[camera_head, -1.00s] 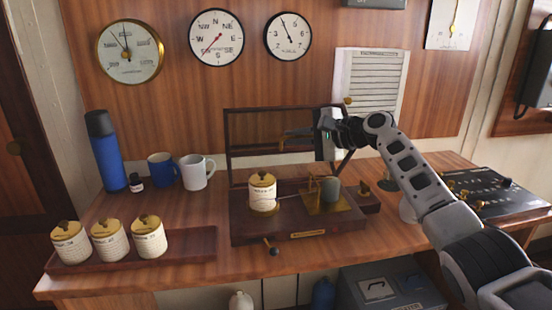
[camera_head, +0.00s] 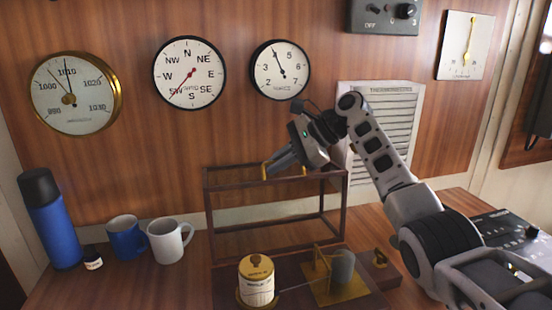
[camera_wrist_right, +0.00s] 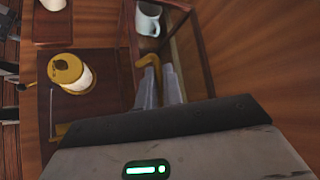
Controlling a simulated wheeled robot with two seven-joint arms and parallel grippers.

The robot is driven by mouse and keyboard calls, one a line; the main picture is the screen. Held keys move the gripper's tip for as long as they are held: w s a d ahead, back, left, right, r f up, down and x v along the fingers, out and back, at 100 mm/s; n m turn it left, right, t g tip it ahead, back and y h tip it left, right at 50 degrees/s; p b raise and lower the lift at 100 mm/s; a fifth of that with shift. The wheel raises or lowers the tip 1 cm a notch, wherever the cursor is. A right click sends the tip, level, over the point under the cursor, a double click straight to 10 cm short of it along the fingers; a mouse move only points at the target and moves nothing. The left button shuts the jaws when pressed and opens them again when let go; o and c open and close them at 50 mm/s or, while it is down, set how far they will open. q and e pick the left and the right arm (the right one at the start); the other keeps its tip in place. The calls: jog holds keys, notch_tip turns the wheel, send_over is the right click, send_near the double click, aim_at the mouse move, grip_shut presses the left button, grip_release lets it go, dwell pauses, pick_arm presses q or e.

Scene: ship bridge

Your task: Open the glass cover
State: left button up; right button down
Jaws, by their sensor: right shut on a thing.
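The glass cover (camera_head: 208,205) is a dark wooden frame with clear panes, raised open at the back of the instrument's wooden base (camera_head: 225,288). My right gripper (camera_head: 275,166) is at the cover's upper edge, shut on its brass handle (camera_head: 265,171). In the right wrist view, the fingers (camera_wrist_right: 160,85) close around the handle (camera_wrist_right: 148,62). A white drum with a brass top (camera_head: 256,280) and a brass mechanism with a grey cylinder (camera_head: 342,265) stand uncovered on the base. My left gripper is not in view.
A black control panel (camera_head: 505,230) lies on the right. Round dials and a louvred panel (camera_head: 385,130) are on the wall behind.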

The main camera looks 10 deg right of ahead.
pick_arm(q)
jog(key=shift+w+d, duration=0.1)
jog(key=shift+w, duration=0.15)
pick_arm(e)
jog(key=shift+w+f, duration=0.1)
jog(key=shift+w, duration=0.05)
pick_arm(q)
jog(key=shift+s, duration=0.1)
pick_arm(e)
jog(key=c, duration=1.5)
grip_release()
jog(key=shift+c, duration=0.2)
jog(key=shift+f, duration=0.1)
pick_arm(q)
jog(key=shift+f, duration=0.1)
pick_arm(e)
jog(key=shift+d, duration=0.1)
jog(key=shift+s+d+r, duration=0.2)
jog(key=shift+d, duration=0.05)
pick_arm(q)
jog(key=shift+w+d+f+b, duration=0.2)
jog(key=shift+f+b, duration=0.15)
jog(key=shift+b, duration=0.75)
pick_arm(e)
jog(key=v, duration=1.5)
jog(key=shift+r, duration=0.45)
